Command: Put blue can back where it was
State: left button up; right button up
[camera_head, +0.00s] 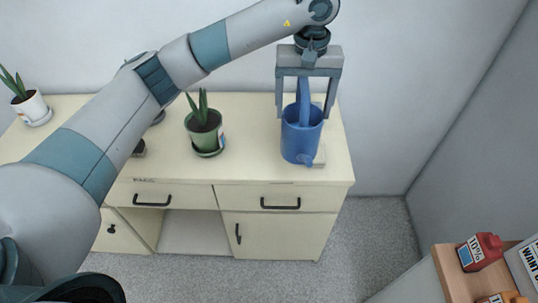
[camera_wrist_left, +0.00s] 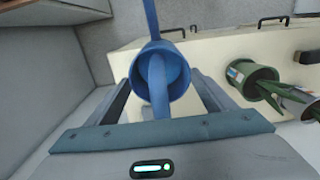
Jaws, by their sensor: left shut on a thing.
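The blue can (camera_head: 301,142) is a watering can with a tall handle, upright at the right end of the cream cabinet top (camera_head: 252,125). My left gripper (camera_head: 304,112) points down from above, with one finger on each side of the can, shut on it. In the left wrist view the can (camera_wrist_left: 172,80) sits between the fingers of my left gripper (camera_wrist_left: 160,95), its opening facing the camera. My right gripper is not seen.
A plant in a green pot (camera_head: 206,138) stands left of the can, and it also shows in the left wrist view (camera_wrist_left: 250,80). A white potted plant (camera_head: 32,108) is at the far left. A shelf with cartons (camera_head: 480,252) is at lower right. The wall is close behind.

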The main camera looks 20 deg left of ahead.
pick_arm(q)
jog(key=shift+w+a+f+p, duration=0.25)
jog(key=shift+a+p, duration=0.15)
jog(key=shift+a, duration=0.15)
jog(key=w+a+f+p, duration=0.4)
jog(key=w+a+f, duration=0.1)
jog(key=a, duration=0.4)
jog(key=shift+f+p, duration=0.35)
jog(key=shift+f, duration=0.35)
